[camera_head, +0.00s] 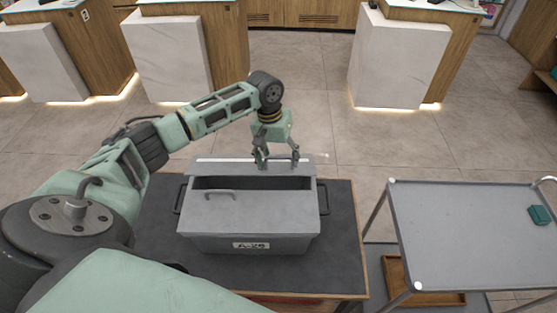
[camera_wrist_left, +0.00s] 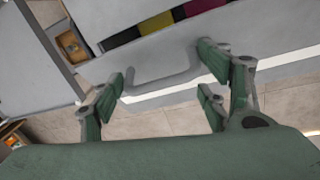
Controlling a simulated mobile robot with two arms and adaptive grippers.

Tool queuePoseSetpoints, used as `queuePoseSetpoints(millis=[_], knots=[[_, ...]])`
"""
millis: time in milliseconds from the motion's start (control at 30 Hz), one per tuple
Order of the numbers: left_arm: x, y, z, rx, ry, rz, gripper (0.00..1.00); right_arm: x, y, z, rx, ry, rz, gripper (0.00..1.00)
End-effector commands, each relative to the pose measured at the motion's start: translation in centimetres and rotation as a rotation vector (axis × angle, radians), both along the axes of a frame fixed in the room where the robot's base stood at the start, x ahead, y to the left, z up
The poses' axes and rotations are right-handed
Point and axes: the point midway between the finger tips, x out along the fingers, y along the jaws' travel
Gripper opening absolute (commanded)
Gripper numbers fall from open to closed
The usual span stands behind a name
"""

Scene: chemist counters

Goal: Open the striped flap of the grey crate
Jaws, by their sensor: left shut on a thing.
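The grey crate (camera_head: 250,220) stands on the dark table top, with a label on its front. Its near flap (camera_head: 235,208) lies shut, with a bar handle on it. The far flap (camera_head: 230,171) is partly raised, leaving a dark gap between the flaps. My right gripper is not in view.
A grey cart (camera_head: 465,230) with a small teal box (camera_head: 540,215) stands to the right, with a wooden tray (camera_head: 396,272) on its lower shelf. Dark table top (camera_head: 345,235) is bare around the crate. Open tiled floor and white-and-wood counters (camera_head: 398,60) lie beyond.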

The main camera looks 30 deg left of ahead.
Motion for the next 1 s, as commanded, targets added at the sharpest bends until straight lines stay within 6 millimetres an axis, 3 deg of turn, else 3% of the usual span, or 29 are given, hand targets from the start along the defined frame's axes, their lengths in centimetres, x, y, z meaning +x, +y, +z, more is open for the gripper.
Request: queuePoseSetpoints(millis=[100, 533, 1000], knots=[[0.8, 0.2, 1.1, -0.003, -0.011, 0.002, 0.39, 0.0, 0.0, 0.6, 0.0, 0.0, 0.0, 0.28], [1.1, 0.5, 1.3, -0.003, -0.011, 0.002, 0.39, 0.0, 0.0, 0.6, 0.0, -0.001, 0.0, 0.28], [2.9, 1.8, 2.7, -0.001, -0.009, 0.003, 0.37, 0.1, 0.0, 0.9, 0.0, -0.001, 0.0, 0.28]])
